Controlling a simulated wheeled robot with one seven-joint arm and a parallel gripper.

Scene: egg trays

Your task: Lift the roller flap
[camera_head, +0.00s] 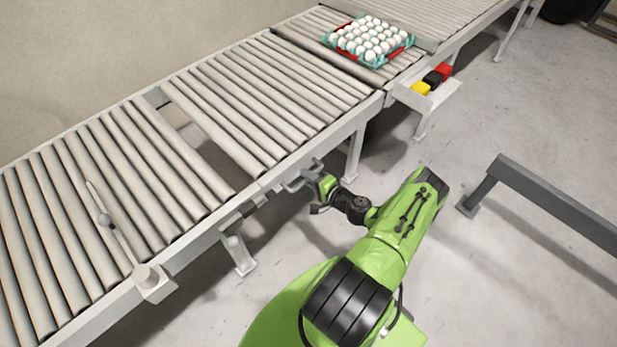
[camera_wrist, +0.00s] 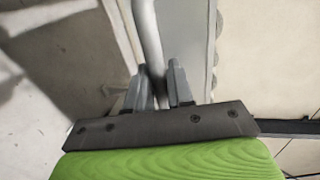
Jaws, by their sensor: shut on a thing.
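The roller flap (camera_head: 262,98) is a section of grey rollers in the conveyor. It looks level with the rollers beyond it. A grey bar handle (camera_head: 291,186) sticks out from its near side edge. My gripper (camera_head: 311,179) is at this handle, beside the conveyor frame. In the wrist view, my gripper (camera_wrist: 162,88) is shut on the round handle bar (camera_wrist: 149,38), which runs between the two grey fingers. The part of the bar deep between the fingers is partly hidden.
An open gap (camera_head: 192,134) separates the flap from the left roller section (camera_head: 110,180). A tray of white eggs (camera_head: 369,62) sits on rollers at the back. A small shelf (camera_head: 428,97) holds coloured items. A grey rail (camera_head: 555,202) stands at right; clear floor lies between.

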